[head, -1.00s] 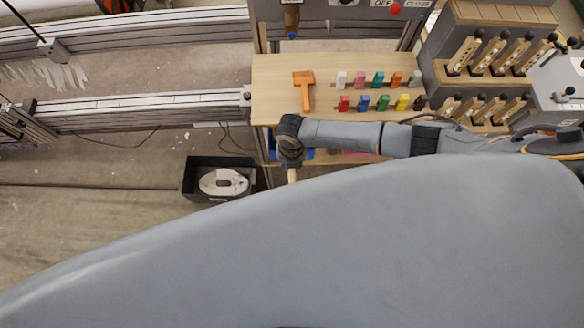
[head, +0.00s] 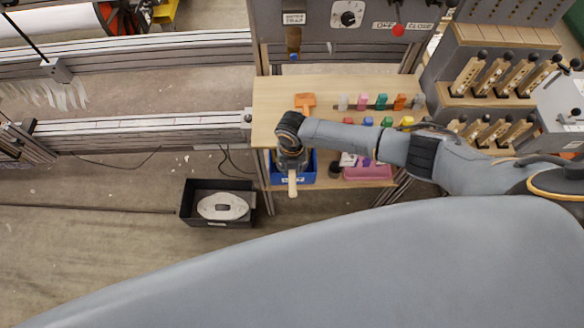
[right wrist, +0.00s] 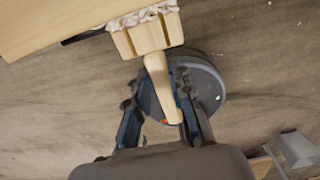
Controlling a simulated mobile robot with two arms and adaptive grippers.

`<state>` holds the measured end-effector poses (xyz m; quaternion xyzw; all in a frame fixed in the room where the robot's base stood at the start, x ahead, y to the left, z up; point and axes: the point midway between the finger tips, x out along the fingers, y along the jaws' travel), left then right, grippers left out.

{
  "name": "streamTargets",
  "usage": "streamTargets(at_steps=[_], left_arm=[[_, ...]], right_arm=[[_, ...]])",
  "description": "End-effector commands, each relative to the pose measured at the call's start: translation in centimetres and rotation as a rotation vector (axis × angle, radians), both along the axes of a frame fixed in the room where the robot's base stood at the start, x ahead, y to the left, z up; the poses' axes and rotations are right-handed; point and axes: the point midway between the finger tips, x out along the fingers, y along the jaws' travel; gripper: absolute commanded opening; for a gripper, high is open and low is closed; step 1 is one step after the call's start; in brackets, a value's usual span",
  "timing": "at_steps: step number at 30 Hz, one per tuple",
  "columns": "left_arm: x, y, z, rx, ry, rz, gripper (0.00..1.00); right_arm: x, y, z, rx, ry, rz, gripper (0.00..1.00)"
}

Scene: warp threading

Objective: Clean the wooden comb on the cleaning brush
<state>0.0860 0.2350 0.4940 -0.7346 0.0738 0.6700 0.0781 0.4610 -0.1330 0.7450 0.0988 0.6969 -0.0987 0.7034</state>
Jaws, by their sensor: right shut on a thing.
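My right gripper (head: 291,160) is shut on the handle of the wooden comb (head: 292,186), near the front left corner of the workbench. In the head view only a pale piece of the comb shows below the gripper. In the right wrist view the gripper (right wrist: 158,100) grips the comb (right wrist: 148,36), with white fluff along its far edge. A black box (head: 188,208) with a white oval object (head: 222,206) stands lower left of the gripper, apart from it. I cannot tell whether that object is the cleaning brush. My left gripper is not in view.
The wooden workbench (head: 335,90) carries an orange tool (head: 304,100), partly hidden by my arm, and several coloured blocks (head: 380,101). A blue bin (head: 307,168) and a pink tray (head: 370,173) are on the lower shelf. Metal rails (head: 150,123) run left. Floor around the black box is clear.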

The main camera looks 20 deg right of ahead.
Motion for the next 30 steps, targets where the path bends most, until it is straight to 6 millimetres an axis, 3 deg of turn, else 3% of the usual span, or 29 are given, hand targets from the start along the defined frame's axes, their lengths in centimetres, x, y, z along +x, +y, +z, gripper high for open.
streamTargets(at_steps=[30], left_arm=[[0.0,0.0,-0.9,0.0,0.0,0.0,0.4]], right_arm=[[1.3,-0.3,0.0,0.001,-0.001,0.0,0.0]])
